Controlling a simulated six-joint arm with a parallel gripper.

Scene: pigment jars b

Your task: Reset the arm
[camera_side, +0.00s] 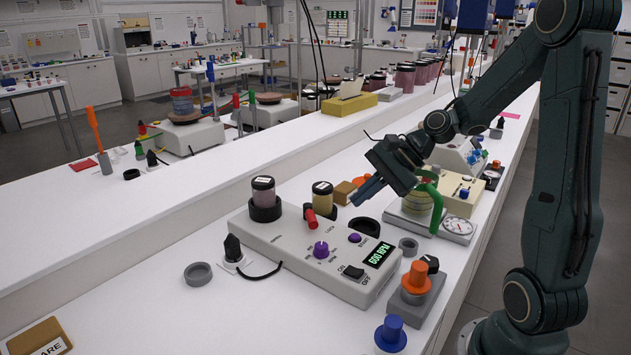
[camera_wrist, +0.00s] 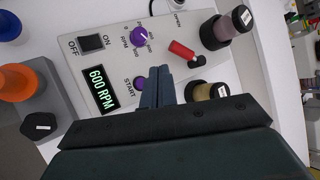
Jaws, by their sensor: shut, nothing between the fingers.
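My gripper (camera_side: 368,190) hangs in the air above the back right part of a pale mixing machine (camera_side: 290,240), its blue-grey fingers angled down to the left. The fingers (camera_wrist: 155,85) are closed together and hold nothing. The machine's display (camera_side: 379,254) reads 600 RPM. A mauve jar (camera_side: 263,191) with a black lid stands in a black holder at the machine's left. A yellowish jar (camera_side: 323,200) stands near the fingers; the gripper body partly hides it in the wrist view.
A green-handled item (camera_side: 436,205) stands close to my gripper's right. An orange knob piece (camera_side: 416,277) on a grey block and a blue knob (camera_side: 390,333) are at the front right. A grey ring (camera_side: 198,273) lies left of the machine. The front left bench is mostly clear.

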